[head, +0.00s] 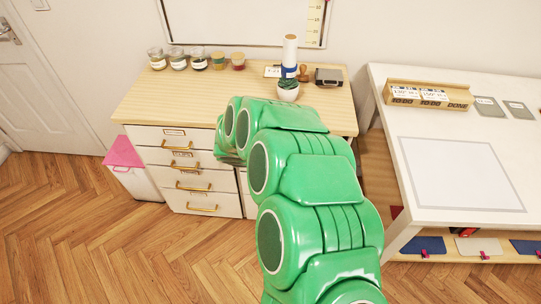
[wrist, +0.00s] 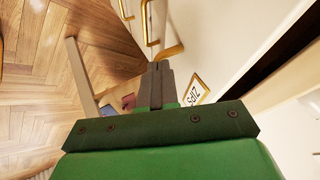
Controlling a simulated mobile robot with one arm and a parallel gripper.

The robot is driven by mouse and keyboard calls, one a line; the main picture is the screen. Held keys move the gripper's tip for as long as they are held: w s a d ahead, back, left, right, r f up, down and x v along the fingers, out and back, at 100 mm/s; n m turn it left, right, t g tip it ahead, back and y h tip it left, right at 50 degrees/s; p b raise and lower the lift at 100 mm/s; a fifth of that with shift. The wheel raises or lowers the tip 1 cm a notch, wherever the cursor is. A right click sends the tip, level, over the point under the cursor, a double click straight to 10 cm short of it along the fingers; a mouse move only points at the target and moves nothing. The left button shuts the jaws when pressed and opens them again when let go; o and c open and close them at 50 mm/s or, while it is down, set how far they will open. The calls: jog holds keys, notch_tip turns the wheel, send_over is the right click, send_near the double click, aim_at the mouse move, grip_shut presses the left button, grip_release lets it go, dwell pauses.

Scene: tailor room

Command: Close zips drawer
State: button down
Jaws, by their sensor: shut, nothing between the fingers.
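The zips drawer shows in the wrist view as a white front with a gold-framed label (wrist: 195,92) reading "Zips". Beyond its pale top edge (wrist: 268,72) is a dark gap, so the drawer appears partly open. My gripper (wrist: 158,68) is shut and empty, its fingertips close to a gold handle (wrist: 172,51) on the white front. I cannot tell whether they touch. In the head view, my green arm reaches over the wood-topped cabinet (head: 150,106) and hides its right-hand drawers and my gripper.
Left-column drawers (head: 190,160) with gold handles look shut. A white bin (head: 137,182) with a pink top stands left of the cabinet. A white table (head: 420,205) is at right. Wooden floor (head: 110,250) is clear at front left.

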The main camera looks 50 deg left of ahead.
jog(key=s+d+r+m+y, duration=0.1)
jog(key=s+d+r+y, duration=0.2)
jog(key=s+r+y, duration=0.5)
jog(key=w+a+f+h, duration=0.2)
jog(key=w+a+f, duration=0.4)
jog(key=a+f, duration=0.2)
jog(key=shift+w+f+g, duration=0.2)
jog(key=shift+f+g, duration=0.05)
jog(key=shift+g, duration=0.15)
dwell(1.7)
